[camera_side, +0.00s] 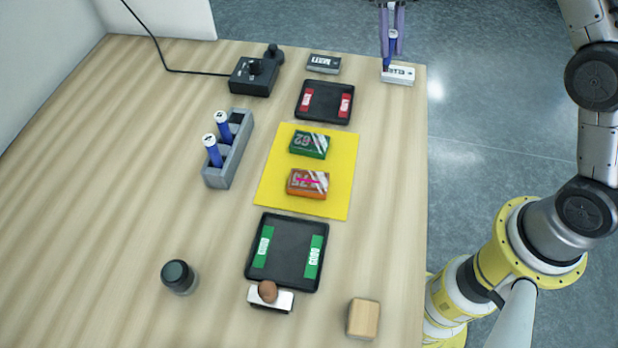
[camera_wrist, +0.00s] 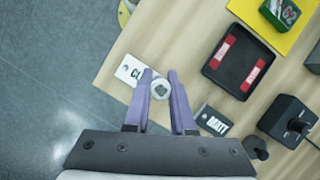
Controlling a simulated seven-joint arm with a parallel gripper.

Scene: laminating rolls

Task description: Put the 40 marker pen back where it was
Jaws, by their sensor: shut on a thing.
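My gripper (camera_side: 393,42) is at the top right of the side view, its purple fingers shut on an upright blue marker pen (camera_side: 391,50) with a white cap. The pen's lower end is at or just above a white labelled block (camera_side: 397,74); I cannot tell whether they touch. In the wrist view the pen's round white cap (camera_wrist: 160,89) sits between the fingertips. The number on it is not readable. A grey pen rack (camera_side: 217,176) holds two blue pens (camera_side: 213,154) (camera_side: 224,129) upright. A dark, empty-looking slot (camera_side: 238,118) shows at its far end.
The table left of the rack is clear.

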